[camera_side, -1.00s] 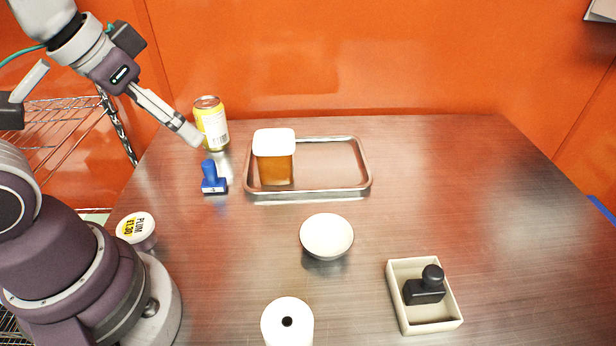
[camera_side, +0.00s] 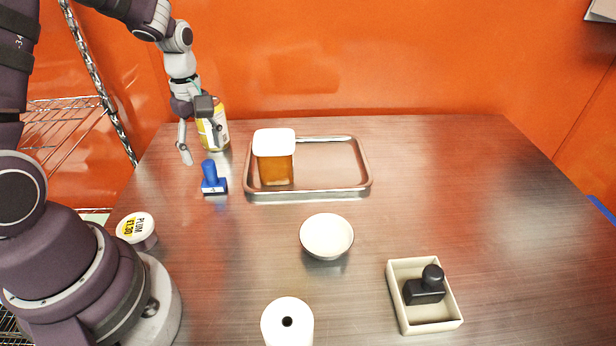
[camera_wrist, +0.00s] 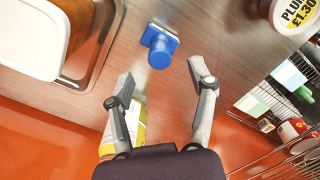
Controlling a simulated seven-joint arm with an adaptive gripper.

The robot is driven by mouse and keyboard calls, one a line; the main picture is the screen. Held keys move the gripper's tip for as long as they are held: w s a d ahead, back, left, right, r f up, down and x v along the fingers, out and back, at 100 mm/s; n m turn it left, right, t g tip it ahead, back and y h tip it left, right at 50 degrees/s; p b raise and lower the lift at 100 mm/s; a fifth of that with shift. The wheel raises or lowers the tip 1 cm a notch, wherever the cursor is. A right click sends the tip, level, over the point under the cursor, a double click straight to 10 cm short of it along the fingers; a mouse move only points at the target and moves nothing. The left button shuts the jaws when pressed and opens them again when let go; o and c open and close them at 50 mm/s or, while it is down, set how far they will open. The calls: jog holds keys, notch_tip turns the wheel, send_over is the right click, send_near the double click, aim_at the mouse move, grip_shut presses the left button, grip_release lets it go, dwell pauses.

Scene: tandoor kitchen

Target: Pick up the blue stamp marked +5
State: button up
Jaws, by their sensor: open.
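The blue stamp (camera_side: 211,177) stands upright on the metal table, just left of the tray. It also shows in the wrist view (camera_wrist: 159,47), ahead of my fingertips and between their lines. Its marking is too small to read. My gripper (camera_side: 199,158) is open and empty, above and behind the stamp, pointing down. In the wrist view my gripper's two fingers (camera_wrist: 166,84) are spread apart, and neither touches the stamp.
A yellow can (camera_side: 221,136) stands close behind my gripper. A metal tray (camera_side: 335,190) holds a white-lidded amber container (camera_side: 274,165). A plum-labelled tub (camera_side: 137,229), white bowl (camera_side: 326,235), paper roll (camera_side: 287,325) and black stamp (camera_side: 425,288) in a box (camera_side: 452,318) stand nearer. The right side is clear.

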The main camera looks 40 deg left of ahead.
aim_at(207, 163)
notch_tip(207, 163, down, 6)
jog(key=shift+d+f, duration=0.1)
grip_shut()
dwell(0.4)
